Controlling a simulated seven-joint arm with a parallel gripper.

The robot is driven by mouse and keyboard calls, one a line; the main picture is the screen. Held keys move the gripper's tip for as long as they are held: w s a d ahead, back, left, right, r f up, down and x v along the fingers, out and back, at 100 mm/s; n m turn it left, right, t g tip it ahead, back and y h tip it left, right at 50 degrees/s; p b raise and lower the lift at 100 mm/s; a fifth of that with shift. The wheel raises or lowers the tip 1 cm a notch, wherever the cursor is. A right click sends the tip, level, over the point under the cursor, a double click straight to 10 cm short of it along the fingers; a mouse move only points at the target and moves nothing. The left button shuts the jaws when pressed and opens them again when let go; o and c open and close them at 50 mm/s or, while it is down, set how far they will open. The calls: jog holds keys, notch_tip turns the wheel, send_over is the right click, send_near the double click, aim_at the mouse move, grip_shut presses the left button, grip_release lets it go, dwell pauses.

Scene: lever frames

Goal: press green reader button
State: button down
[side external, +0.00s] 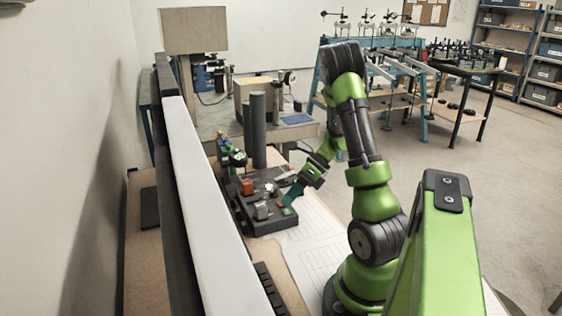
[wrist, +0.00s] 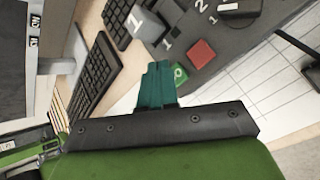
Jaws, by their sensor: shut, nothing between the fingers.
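The reader (side external: 258,214) is a dark box with several buttons and blocks on top, left of my arm in the side view. Its green button (wrist: 181,73) shows in the wrist view just right of my fingertips and is partly hidden by them. A red square button (wrist: 202,54) lies beyond it. My gripper (wrist: 159,68) has teal fingers that are shut and empty. In the side view my gripper (side external: 289,196) points down at the reader's right edge, close to the green button (side external: 287,211). I cannot tell whether the fingers touch it.
Grey blocks marked with numbers (wrist: 146,27) stand on the reader beyond my fingers. A black keyboard (wrist: 93,75) lies to the left in the wrist view. A dark upright post (side external: 258,130) stands behind the reader. Paper sheets (side external: 310,238) cover the table to the right.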

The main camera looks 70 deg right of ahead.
aim_at(290, 210)
jog(key=shift+f, duration=0.15)
dwell(0.7)
jog(key=shift+f, duration=0.25)
jog(key=shift+f, duration=0.4)
dwell(0.5)
jog(key=shift+r, duration=0.85)
jog(key=shift+r, duration=2.5)
